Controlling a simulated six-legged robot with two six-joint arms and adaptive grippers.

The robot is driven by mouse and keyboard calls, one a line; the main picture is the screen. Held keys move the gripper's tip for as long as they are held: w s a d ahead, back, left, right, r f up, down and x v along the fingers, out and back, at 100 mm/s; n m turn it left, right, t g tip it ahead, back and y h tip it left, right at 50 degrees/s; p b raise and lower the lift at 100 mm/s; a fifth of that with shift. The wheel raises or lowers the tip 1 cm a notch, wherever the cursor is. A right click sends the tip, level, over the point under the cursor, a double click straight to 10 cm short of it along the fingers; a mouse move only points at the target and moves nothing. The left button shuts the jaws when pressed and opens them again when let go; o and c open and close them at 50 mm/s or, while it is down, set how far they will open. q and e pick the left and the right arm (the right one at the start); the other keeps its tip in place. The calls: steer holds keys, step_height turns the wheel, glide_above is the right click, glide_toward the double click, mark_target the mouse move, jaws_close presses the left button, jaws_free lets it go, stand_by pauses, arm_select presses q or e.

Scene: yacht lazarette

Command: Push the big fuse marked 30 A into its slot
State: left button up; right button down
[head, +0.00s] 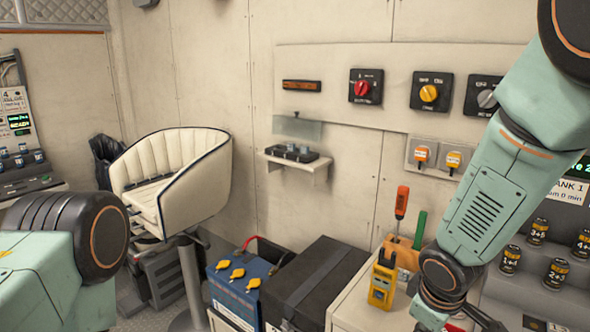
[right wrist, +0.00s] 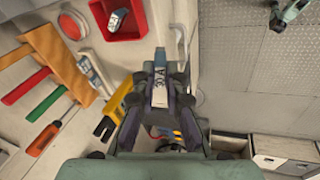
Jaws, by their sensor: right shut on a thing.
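My right gripper (right wrist: 160,98) is shut on a narrow white piece with dark marking (right wrist: 160,88), which looks like a fuse. Its rating cannot be read. In the head view the right arm reaches down over the white counter at the lower right, and its fingers are cut off or hidden there. A black fuse holder (head: 291,154) with grey parts on it sits on a small wall shelf (head: 283,163), under a clear flap (head: 298,128). It is well away from my right gripper. Which slot is empty cannot be told. My left gripper is out of view.
A red tray (right wrist: 118,32) holds a pale, dark-marked piece. A wooden rack (right wrist: 55,58) of coloured-handled tools and a yellow tool (head: 381,283) stand near my right gripper.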

step_height(320, 180, down, 10)
steer(key=b, duration=0.8)
steer(key=shift+w+d+r+b, duration=0.2)
steer(key=shift+w+r+b, duration=0.05)
steer(key=shift+w+b, duration=0.05)
steer(key=shift+s+r, duration=0.1)
steer(key=shift+s, duration=0.1)
steer(key=shift+w, duration=0.15)
steer(key=shift+r, duration=0.1)
